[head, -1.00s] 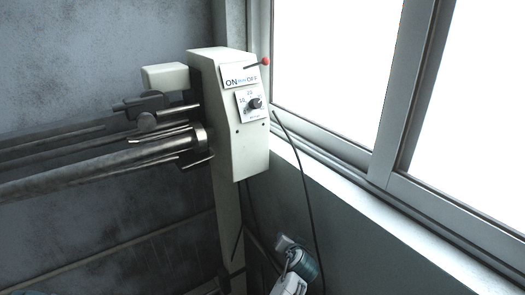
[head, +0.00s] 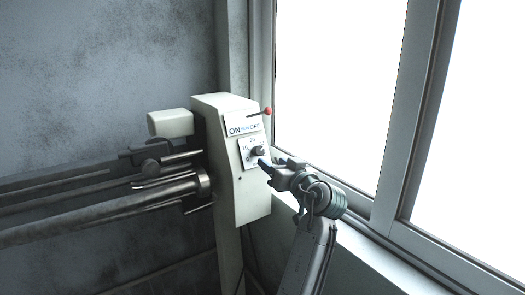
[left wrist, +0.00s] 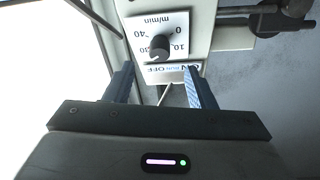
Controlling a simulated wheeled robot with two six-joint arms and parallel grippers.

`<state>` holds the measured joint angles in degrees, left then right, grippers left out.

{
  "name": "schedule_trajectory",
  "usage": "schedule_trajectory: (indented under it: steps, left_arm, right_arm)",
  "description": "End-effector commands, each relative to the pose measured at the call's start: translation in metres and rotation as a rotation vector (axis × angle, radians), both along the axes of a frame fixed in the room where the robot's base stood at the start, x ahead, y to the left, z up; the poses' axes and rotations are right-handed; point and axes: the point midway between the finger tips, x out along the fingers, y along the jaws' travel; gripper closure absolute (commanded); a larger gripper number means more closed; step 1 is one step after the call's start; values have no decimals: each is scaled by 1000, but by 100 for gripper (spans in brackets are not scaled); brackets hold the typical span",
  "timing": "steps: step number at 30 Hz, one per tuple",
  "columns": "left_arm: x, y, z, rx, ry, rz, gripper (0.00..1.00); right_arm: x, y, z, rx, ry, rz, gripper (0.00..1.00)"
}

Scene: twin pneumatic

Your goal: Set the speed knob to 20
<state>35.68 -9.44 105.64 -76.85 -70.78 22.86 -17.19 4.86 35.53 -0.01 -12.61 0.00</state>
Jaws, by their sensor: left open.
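The speed knob (head: 258,151) is a small black dial on a white scale plate on the cream machine housing. In the left wrist view, which looks inverted, the knob (left wrist: 159,47) has m/min numbers 0, 10, 30 and 40 around it. A small pale mark on the knob is on the side of the 30. My left gripper (head: 272,164) is just in front of the plate, below and right of the knob. Its fingers (left wrist: 162,84) are open and empty, spread to either side below the knob in the wrist view. Contact is not visible. My right gripper is not in view.
An ON/OFF label (head: 244,129) and a red-tipped lever (head: 267,111) are above the scale plate. Long metal rods (head: 110,207) extend left from the cream housing (head: 250,205). A window frame (head: 392,150) and its sill stand close on the right.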

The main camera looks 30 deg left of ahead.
Motion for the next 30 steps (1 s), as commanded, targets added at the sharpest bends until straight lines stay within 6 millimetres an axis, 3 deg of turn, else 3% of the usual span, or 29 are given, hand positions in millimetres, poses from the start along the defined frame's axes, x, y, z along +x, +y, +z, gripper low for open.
schedule_trajectory:
  steps: [3,12,24,30]
  left_arm:
    - [10,21,6,5,4,3,50]
    - [29,57,3,2,4,0,50]
    - [33,63,-1,-1,2,-2,50]
    - [33,63,-1,-1,2,-2,87]
  right_arm:
    - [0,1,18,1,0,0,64]
    - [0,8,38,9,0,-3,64]
    - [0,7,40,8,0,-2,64]
    - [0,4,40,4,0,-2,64]
